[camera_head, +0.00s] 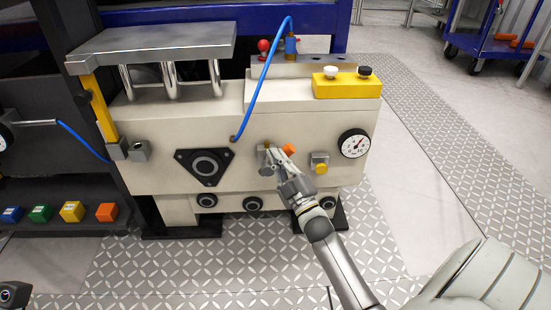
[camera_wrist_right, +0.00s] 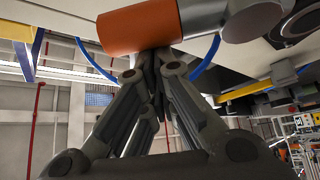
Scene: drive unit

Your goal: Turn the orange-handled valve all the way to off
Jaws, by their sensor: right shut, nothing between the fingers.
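The orange valve handle (camera_head: 289,150) sticks out from the front face of the beige drive unit, beside a grey fitting (camera_head: 264,160). It points to the right and slightly up. In the right wrist view the orange handle (camera_wrist_right: 137,27) is a large cylinder at the top, joined to a grey metal stem (camera_wrist_right: 200,18). My right gripper (camera_head: 278,153) is at the valve. Its fingers (camera_wrist_right: 154,65) are shut and empty, with the tips close to the handle's underside; I cannot tell whether they touch.
A yellow knob (camera_head: 321,168) and a pressure gauge (camera_head: 354,143) sit right of the valve. A blue hose (camera_head: 262,80) arches above it. A black triangular flange (camera_head: 205,165) is to the left. The checkered floor (camera_head: 250,260) in front is clear.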

